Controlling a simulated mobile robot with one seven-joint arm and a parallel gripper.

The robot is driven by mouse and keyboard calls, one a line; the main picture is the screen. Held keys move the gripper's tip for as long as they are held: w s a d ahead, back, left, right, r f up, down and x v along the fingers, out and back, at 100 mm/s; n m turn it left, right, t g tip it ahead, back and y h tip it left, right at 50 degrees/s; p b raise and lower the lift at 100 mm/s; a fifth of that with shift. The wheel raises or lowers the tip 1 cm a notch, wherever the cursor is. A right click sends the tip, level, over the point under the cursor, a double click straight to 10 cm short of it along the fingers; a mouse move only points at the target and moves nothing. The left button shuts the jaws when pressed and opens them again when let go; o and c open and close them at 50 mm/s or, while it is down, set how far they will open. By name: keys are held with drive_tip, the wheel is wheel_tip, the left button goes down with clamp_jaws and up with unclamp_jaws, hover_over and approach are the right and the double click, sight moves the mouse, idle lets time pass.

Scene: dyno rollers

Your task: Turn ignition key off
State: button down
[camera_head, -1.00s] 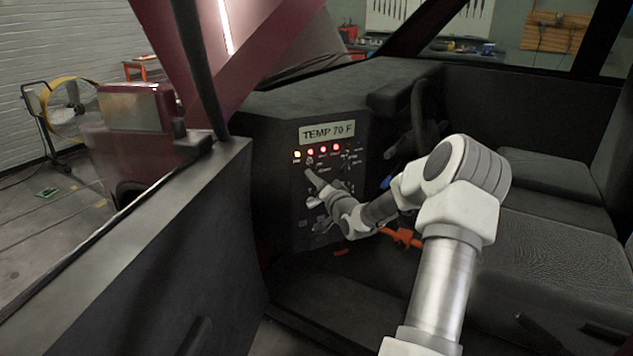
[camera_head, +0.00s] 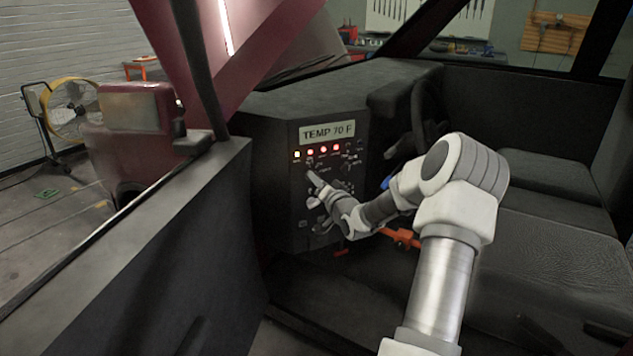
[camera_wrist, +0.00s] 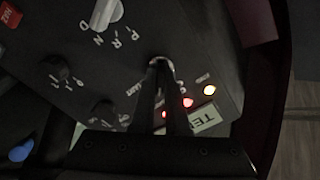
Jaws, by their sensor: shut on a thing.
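The ignition key (camera_wrist: 160,61) shows only as a small pale metallic bit between my fingertips in the wrist view; the rest is hidden by the fingers. My gripper (camera_wrist: 158,70) is shut on it, its two dark fingers reaching up to the panel face. In the head view my gripper (camera_head: 312,179) touches the dark control panel (camera_head: 281,205) below a row of lights, and the key is too small to make out. A yellowish light (camera_wrist: 210,90) and red lights (camera_wrist: 188,103) are lit beside my fingers.
A "TEMP 70 F" display (camera_head: 327,132) sits above the lights. A pale gear selector knob (camera_wrist: 106,14) and a black knob (camera_wrist: 54,70) stand near my fingers. The steering wheel (camera_head: 418,115) is right of the panel; the open door (camera_head: 150,240) is at left.

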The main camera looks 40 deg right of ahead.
drive_tip(key=n+b, duration=0.3)
drive_tip(key=n, duration=0.1)
drive_tip(key=shift+a+f+b, duration=0.1)
drive_tip(key=shift+f+b, duration=0.05)
drive_tip(key=shift+b, duration=0.2)
drive_tip(key=shift+n+b, duration=1.5)
drive_tip(key=shift+n, duration=0.7)
drive_tip(key=shift+r, duration=0.2)
drive_tip(key=c, duration=0.9)
unclamp_jaws()
drive_tip(key=p+v, duration=0.3)
drive_tip(key=v, duration=1.4)
drive_tip(key=shift+s, duration=0.2)
